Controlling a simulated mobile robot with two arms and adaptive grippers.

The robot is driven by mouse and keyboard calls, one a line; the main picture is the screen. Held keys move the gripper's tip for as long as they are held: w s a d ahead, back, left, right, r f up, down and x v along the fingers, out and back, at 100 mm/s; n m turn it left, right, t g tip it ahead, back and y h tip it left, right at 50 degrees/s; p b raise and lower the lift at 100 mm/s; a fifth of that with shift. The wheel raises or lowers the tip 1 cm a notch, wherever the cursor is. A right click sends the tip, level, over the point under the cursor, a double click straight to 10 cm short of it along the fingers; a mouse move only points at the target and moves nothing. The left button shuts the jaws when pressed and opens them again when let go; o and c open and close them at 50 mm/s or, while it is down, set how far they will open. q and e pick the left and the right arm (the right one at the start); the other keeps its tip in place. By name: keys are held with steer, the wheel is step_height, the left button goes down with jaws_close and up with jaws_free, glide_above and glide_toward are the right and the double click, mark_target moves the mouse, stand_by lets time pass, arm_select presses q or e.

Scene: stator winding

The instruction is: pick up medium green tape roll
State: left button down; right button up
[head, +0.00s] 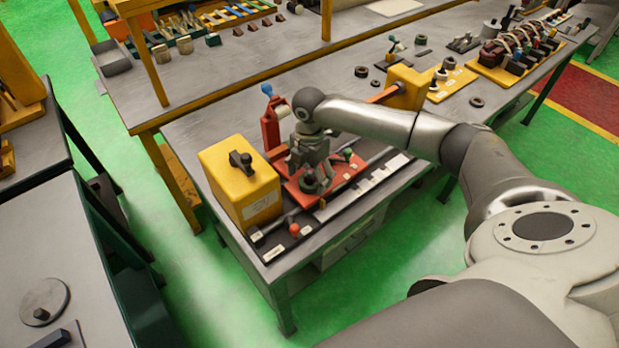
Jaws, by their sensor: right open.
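My right gripper (312,178) reaches down over the red plate (345,178) on the workbench. It is open. A dark green ring (318,187), which looks like a tape roll, lies on the plate right at the fingertips. The gripper covers part of it, and I cannot tell whether the fingers touch it. A small dark green part (346,154) sits further right on the same plate. My left gripper is not in view.
A yellow block (240,182) with a black knob stands left of the gripper, and a red upright (270,125) stands behind it. A red-knobbed rod runs along the front. Dark rings (476,101) lie further right.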

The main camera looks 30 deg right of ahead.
steer(key=shift+f, duration=0.6)
steer(key=c, duration=1.1)
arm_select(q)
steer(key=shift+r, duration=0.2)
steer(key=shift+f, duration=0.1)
arm_select(e)
steer(key=shift+r, duration=0.15)
